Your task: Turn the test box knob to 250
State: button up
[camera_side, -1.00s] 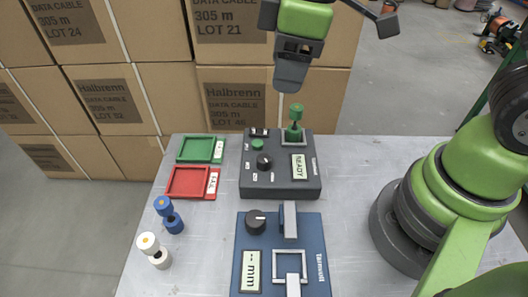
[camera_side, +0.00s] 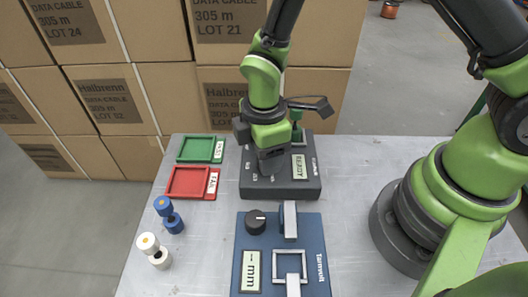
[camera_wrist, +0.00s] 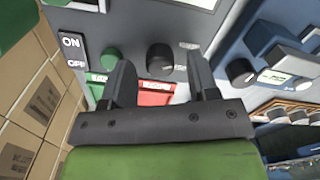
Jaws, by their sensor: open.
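The dark grey test box (camera_side: 285,187) stands at the back of the table, its display (camera_side: 299,166) reading READY. A green spool (camera_side: 297,113) sits in its rear socket, partly behind my arm. My gripper (camera_side: 270,160) is over the front left of the box and hides its knob in the side view. In the wrist view the round black knob (camera_wrist: 160,58) lies between the two open fingers of my gripper (camera_wrist: 158,66), with a gap on each side. I cannot read the knob's setting. A green button (camera_wrist: 111,58) is left of the fingers, near an ON/OFF label (camera_wrist: 72,50).
A blue gauge box (camera_side: 318,238) with its own black knob (camera_side: 256,221) stands in front. The green tray (camera_side: 182,157) and red tray (camera_side: 188,194) lie to the left. Stacked cartons (camera_side: 163,88) rise behind.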

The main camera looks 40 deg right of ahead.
jog(key=shift+f, duration=0.35)
jog(key=c, duration=0.9)
jog(key=shift+m, duration=0.3)
jog(key=m, duration=1.1)
jog(key=shift+m, duration=0.3)
